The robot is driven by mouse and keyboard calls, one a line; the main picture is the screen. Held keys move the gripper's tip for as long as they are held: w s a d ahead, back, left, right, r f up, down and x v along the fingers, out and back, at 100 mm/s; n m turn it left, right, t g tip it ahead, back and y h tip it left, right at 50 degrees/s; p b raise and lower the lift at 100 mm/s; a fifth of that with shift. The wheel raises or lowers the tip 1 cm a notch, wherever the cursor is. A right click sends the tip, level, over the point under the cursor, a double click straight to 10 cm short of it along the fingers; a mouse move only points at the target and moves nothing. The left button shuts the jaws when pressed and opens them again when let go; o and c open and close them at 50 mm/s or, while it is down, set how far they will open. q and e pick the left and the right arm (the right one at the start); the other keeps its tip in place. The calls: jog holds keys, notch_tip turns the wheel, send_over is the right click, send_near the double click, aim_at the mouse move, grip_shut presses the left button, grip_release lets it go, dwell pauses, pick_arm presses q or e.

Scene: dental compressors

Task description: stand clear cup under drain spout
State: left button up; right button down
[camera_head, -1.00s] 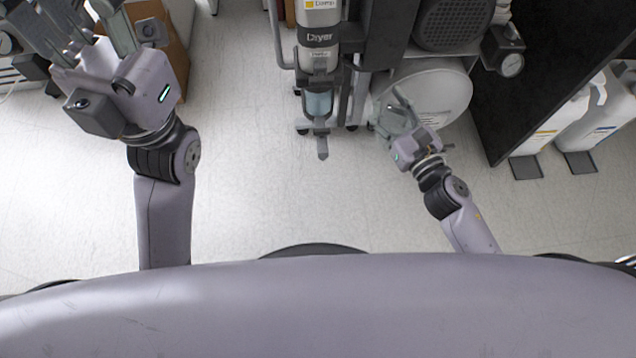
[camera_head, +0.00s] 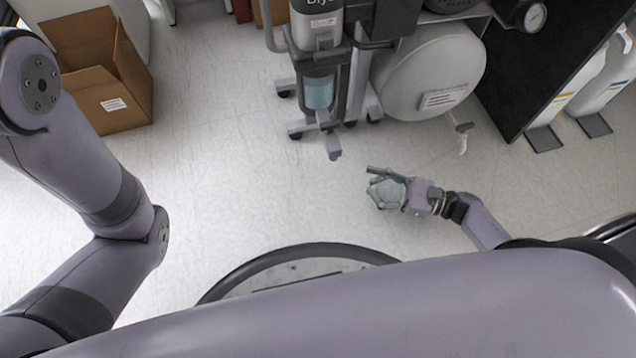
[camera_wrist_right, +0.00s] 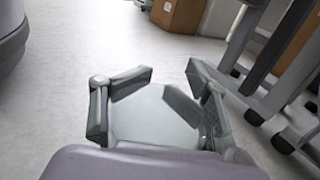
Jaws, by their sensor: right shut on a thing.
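My right gripper (camera_head: 386,188) is low over the open floor, in front of the compressor unit. It is shut on the clear cup, seen between the fingers in the right wrist view (camera_wrist_right: 152,116); the cup is hard to tell from the fingers in the head view. A small outlet with a pale tip (camera_head: 462,141) hangs at the lower right of the white tank (camera_head: 425,75). A grey piece (camera_head: 332,146) projects below the dryer's bluish bowl (camera_head: 319,92). I cannot tell which is the drain spout. The cup is apart from both. My left gripper is out of view.
The wheeled dryer stand has caster feet (camera_head: 296,132) on the floor. An open cardboard box (camera_head: 120,98) is at upper left. A dark panel (camera_head: 520,75) and white jugs (camera_head: 605,80) are at right. The floor between is clear.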

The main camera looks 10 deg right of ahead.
jog(key=w+a+f+b, duration=0.1)
jog(key=w+a+b, duration=0.1)
jog(key=a, duration=0.2)
jog(key=w+a+f+b, duration=0.1)
jog(key=w+a+b, duration=0.2)
jog(key=a, duration=0.1)
jog(key=w+a+f+b, duration=0.1)
jog(key=w+a+b, duration=0.1)
jog(key=a+b, duration=0.1)
jog(key=shift+w+a+f, duration=0.15)
jog(key=shift+a+f, duration=0.25)
jog(key=shift+a, duration=0.35)
jog(key=shift+r, duration=0.15)
jog(key=c, duration=0.6)
grip_release()
